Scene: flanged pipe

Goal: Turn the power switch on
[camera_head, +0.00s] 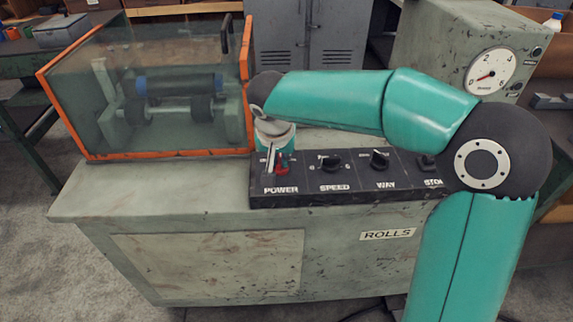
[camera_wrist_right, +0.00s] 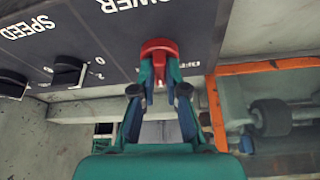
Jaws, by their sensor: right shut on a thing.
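The power switch is a red knob (camera_head: 282,168) above the POWER label on the black control panel (camera_head: 330,200). In the right wrist view the red knob (camera_wrist_right: 158,48) sits between the fingertips of my right gripper (camera_wrist_right: 159,75). The right gripper is shut on the knob, with a finger on each side of it. In the head view the right gripper (camera_head: 273,160) reaches down to the knob from above, and partly hides it. The position marks around the power knob are mostly hidden. My left gripper is not in view.
To the right of the knob are the SPEED knob (camera_head: 331,163), the WAY knob (camera_head: 379,160) and a STOP control (camera_head: 427,162). An orange-framed clear guard (camera_head: 82,150) over rollers stands close on the left. A grey box with a dial gauge (camera_head: 492,71) stands behind right.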

